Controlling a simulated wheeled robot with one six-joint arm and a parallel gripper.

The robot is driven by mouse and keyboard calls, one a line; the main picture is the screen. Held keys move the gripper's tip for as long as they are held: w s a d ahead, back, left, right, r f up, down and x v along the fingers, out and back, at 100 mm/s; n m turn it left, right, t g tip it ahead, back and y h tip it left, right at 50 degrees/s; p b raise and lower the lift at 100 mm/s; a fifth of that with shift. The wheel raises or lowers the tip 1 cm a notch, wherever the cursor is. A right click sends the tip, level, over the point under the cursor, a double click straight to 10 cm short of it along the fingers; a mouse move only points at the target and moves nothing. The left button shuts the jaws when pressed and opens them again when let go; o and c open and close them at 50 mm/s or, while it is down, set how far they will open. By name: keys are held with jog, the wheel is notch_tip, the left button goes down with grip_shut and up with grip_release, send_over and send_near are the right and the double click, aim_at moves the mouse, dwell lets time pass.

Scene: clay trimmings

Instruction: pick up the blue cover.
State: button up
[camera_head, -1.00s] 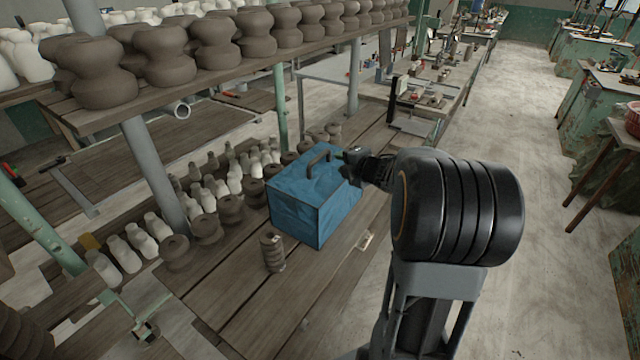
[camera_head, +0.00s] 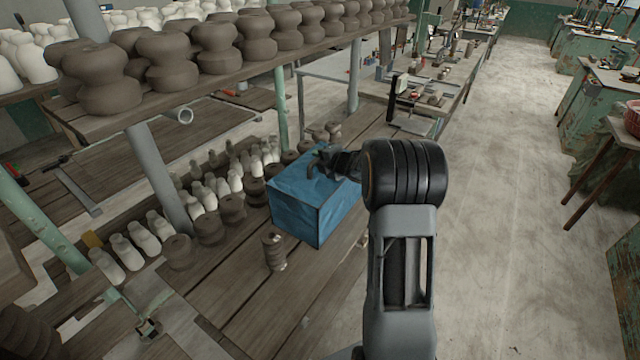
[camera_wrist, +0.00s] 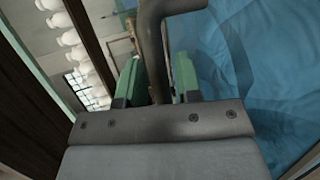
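The blue cover (camera_head: 308,208) is a box-shaped, slightly creased blue thing on the wooden bench, with a dark curved handle on top. My gripper (camera_head: 323,160) is at the handle, above the cover's top, and hides part of it. In the wrist view, the dark handle (camera_wrist: 153,45) runs between the two green fingers of my gripper (camera_wrist: 157,78). The fingers stand apart, with narrow gaps beside the handle, so they look open around it. The blue cover's surface (camera_wrist: 265,75) fills the right of that view.
A small ribbed clay stack (camera_head: 274,251) stands just left of the cover. Rows of white and brown clay pieces (camera_head: 208,228) stand behind it to the left. An upper shelf (camera_head: 215,88) carries brown pots. A grey post (camera_head: 160,180) rises at left. The aisle floor at right is clear.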

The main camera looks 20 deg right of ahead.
jog(key=shift+x, duration=1.25)
grip_shut()
